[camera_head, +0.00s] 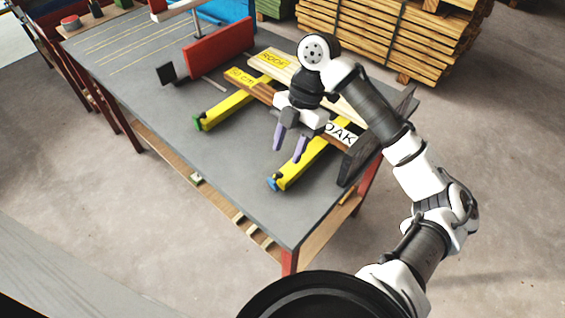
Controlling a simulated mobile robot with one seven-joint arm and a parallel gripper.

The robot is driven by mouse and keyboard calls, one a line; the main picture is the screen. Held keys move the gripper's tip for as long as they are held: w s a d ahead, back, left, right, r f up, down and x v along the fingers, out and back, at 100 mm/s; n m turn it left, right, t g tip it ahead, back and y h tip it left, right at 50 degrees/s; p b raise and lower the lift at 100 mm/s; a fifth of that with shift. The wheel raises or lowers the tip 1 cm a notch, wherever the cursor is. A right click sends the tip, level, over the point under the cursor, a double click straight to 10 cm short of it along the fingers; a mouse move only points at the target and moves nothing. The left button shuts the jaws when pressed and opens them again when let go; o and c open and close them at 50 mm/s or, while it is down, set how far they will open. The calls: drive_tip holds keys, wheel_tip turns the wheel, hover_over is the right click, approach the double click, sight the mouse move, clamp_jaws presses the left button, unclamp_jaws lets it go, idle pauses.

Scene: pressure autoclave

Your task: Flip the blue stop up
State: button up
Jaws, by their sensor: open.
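The blue stop (272,184) is a small piece at the near end of a yellow rail (303,168) on the grey table. It looks low against the rail's end, but it is too small to tell its exact tilt. My gripper (290,150) is open and empty, with its two purple fingers pointing down. It is above and behind the blue stop, apart from it. The right finger hangs over or near the yellow rail in the picture. The gripper hides part of the boards behind it.
A second yellow rail (228,107) with a green stop (198,124) lies to the left. Boards, one marked OAK (341,132), lie across the rails. A dark upright plate (358,158) stands right. A red block (218,54) stands behind. The table's (225,190) near left part is clear.

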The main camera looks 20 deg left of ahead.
sight(277, 180)
drive_tip(key=x, duration=0.5)
drive_tip(key=shift+s+f, duration=0.1)
drive_tip(key=shift+f, duration=0.25)
